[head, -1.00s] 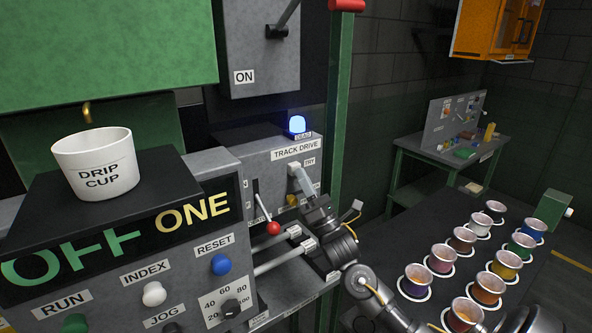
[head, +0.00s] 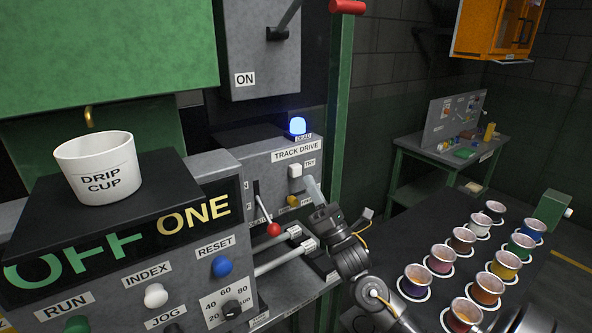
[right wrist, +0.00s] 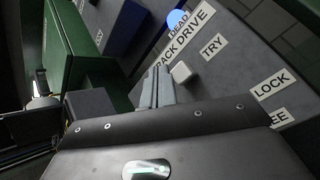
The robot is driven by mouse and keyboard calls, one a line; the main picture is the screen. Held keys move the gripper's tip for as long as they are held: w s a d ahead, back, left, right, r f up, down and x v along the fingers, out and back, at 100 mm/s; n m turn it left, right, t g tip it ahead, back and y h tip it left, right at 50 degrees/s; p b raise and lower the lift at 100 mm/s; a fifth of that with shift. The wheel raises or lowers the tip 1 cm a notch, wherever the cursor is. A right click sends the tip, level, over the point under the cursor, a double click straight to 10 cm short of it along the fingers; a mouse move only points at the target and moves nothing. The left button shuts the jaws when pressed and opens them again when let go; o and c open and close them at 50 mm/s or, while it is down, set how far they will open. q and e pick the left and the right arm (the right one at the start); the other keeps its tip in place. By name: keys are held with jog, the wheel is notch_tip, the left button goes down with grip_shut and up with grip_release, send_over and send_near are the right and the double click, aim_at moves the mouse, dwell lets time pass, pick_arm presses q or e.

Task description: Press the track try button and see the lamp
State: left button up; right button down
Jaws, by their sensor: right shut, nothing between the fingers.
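The track drive box (head: 258,165) is a grey panel labelled TRACK DRIVE. Its white TRY button (head: 295,170) sits beside the TRY label and also shows in the right wrist view (right wrist: 181,72). A blue lamp (head: 297,125) marked DEAD is glowing on top of the box; it also shows in the right wrist view (right wrist: 178,19). My right gripper (head: 311,182) is shut and empty, its tips just right of and below the button, with a small gap. In the right wrist view its fingers (right wrist: 157,90) point up beside the button. My left gripper is not in view.
Several paint pots (head: 463,240) stand on a dark table at right. A drip cup (head: 98,167) is at left.

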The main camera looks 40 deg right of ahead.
jog(key=s, duration=0.4)
jog(key=shift+s+p, duration=0.3)
jog(key=shift+a+h, duration=0.1)
jog(key=shift+h, duration=0.2)
dwell(0.3)
